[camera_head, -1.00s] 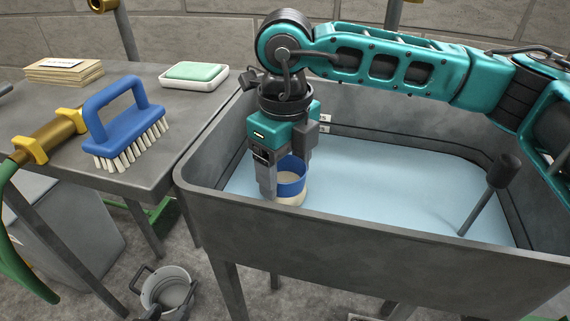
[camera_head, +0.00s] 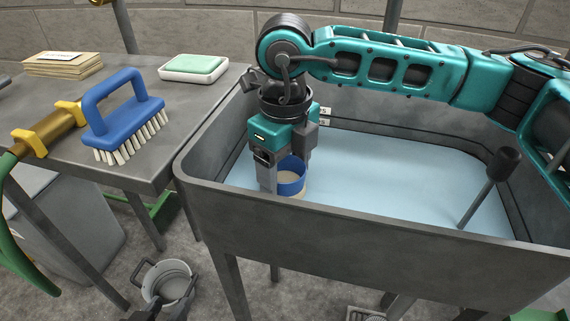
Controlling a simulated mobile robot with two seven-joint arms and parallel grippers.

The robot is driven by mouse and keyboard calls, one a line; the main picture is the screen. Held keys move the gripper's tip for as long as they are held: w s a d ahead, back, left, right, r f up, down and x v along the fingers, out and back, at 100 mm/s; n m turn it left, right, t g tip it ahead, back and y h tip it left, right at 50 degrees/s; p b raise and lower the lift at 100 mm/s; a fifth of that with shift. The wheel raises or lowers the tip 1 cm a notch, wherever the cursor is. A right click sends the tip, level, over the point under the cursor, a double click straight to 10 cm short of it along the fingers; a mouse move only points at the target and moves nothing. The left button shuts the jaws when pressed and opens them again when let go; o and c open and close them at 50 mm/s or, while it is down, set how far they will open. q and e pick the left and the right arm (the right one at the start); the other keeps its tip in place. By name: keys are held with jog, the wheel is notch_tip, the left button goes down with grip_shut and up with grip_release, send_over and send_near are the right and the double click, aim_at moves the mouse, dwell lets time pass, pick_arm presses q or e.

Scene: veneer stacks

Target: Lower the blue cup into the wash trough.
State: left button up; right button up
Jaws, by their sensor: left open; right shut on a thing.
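Pale blue water (camera_head: 400,180) covers the trough's floor. The cup's lower end is at the water, close behind the front rim; I cannot tell whether it touches the bottom. My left gripper (camera_head: 168,304) shows only as dark fingertips at the bottom edge, apart and empty.
A dark-handled tool (camera_head: 488,185) leans in the trough's right side. The bench at left holds a blue brush (camera_head: 122,112), green soap in a white dish (camera_head: 193,68), and a stack of boards (camera_head: 63,64). A grey bucket (camera_head: 168,278) stands on the floor.

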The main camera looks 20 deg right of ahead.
jog(key=shift+f, duration=1.05)
dwell(0.4)
jog(key=o, duration=1.1)
jog(key=shift+r, duration=0.1)
